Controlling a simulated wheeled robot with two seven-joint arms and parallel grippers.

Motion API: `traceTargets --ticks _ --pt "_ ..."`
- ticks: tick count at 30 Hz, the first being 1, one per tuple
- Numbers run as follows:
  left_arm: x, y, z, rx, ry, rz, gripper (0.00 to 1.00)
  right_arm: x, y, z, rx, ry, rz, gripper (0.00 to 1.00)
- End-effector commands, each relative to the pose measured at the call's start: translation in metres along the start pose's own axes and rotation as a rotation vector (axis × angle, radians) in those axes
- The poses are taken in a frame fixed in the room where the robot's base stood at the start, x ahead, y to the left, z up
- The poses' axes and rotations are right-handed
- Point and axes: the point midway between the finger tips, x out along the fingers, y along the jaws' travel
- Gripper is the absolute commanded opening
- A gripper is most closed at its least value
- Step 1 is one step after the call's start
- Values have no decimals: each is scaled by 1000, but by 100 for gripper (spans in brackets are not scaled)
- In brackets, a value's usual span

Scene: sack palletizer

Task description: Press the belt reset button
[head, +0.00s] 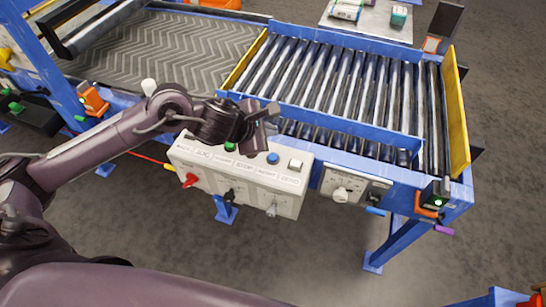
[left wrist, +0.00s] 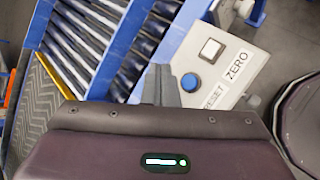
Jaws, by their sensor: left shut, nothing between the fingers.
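The control box (head: 243,178) is a pale panel on the front of the conveyor frame. On its top are a green button (head: 230,147), a round blue button (head: 272,158) and a square white button (head: 295,165). In the left wrist view the blue button (left wrist: 190,82) sits beside the RESET label (left wrist: 214,97), and the white button (left wrist: 211,49) beside the ZERO label (left wrist: 237,66). My left gripper (head: 268,112) is shut and empty, above the box's back edge. In the left wrist view its tips (left wrist: 160,78) are left of the blue button, apart from it in the picture. My right gripper is out of view.
A roller conveyor (head: 335,75) with blue rails lies behind the box, and a chevron belt (head: 165,50) to the left. A red knob (head: 190,180) projects from the box front. A small panel with a white knob (head: 341,194) is to the right. Open floor lies in front.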

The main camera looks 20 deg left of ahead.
Motion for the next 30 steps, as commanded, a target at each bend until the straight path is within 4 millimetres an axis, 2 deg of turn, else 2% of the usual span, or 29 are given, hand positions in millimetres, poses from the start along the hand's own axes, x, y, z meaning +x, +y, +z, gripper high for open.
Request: traceTargets --ticks 1,10,15,30 --pt "8 -6 -6 -1 1 -2 0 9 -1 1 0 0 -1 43" --pt "39 -29 -29 -2 0 0 0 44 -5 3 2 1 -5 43" --pt "49 -36 -36 1 0 1 0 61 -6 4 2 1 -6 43" --pt "50 -36 -36 -1 0 0 0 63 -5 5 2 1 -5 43"
